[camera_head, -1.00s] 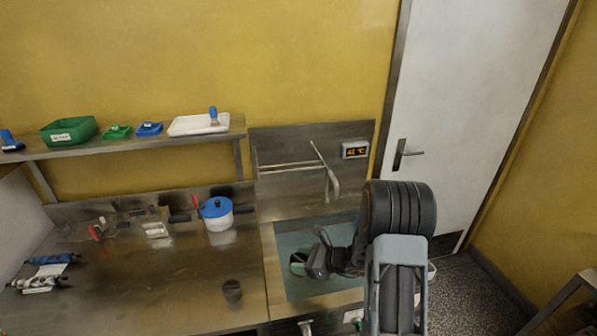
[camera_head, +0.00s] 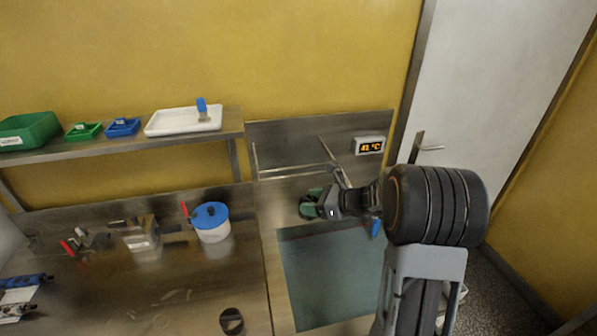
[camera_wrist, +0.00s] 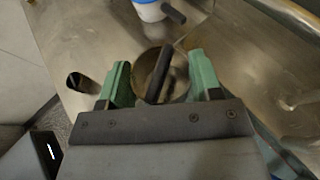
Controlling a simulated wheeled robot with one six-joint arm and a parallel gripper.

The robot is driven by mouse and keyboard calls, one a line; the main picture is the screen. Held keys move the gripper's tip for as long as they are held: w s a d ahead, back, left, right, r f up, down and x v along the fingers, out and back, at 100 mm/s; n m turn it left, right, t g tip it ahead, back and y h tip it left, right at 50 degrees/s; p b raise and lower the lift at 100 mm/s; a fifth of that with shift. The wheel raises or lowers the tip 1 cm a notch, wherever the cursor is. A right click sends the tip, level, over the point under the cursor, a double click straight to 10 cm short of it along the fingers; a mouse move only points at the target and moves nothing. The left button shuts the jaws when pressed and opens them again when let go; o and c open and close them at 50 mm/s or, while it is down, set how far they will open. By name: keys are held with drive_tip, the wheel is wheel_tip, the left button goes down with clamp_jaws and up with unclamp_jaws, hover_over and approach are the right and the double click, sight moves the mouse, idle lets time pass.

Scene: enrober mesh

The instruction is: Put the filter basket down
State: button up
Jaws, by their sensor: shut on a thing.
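My gripper (camera_head: 314,204) is over the back of the sink area, beside the tap, in the head view. In the wrist view its two green fingers (camera_wrist: 160,82) are on either side of the filter basket (camera_wrist: 178,82), a round, dull metal thing with a dark bar-like handle (camera_wrist: 159,72) across it. The gripper is shut on the basket. The basket is mostly hidden behind the gripper in the head view. I cannot tell whether its underside touches the metal surface.
A shelf with trays (camera_head: 184,121) runs above.

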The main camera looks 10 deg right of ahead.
wheel_tip(320, 180, up, 15)
drive_tip(key=s+b, duration=0.2)
drive_tip(key=b, duration=0.1)
wheel_tip(320, 180, up, 9)
drive_tip(key=m+t+h, duration=0.1)
drive_tip(key=m+h, duration=0.1)
hover_over(313, 218)
drive_tip(key=s+a, duration=0.1)
drive_tip(key=s, duration=0.2)
drive_tip(key=w+f, duration=0.2)
drive_tip(key=w, duration=0.2)
drive_tip(key=w+f+p, duration=0.1)
drive_tip(key=w+f, duration=0.2)
drive_tip(key=w, duration=0.1)
drive_tip(key=w+f+p, duration=0.1)
drive_tip(key=w+f, duration=0.2)
drive_tip(key=shift+w+d+f, duration=0.15)
drive_tip(key=shift+w+f, duration=0.05)
drive_tip(key=shift+w, duration=0.2)
drive_tip(key=shift+w+f, duration=0.25)
drive_tip(key=shift+f, duration=0.85)
drive_tip(key=shift+w+f, duration=0.25)
drive_tip(key=shift+f, duration=0.8)
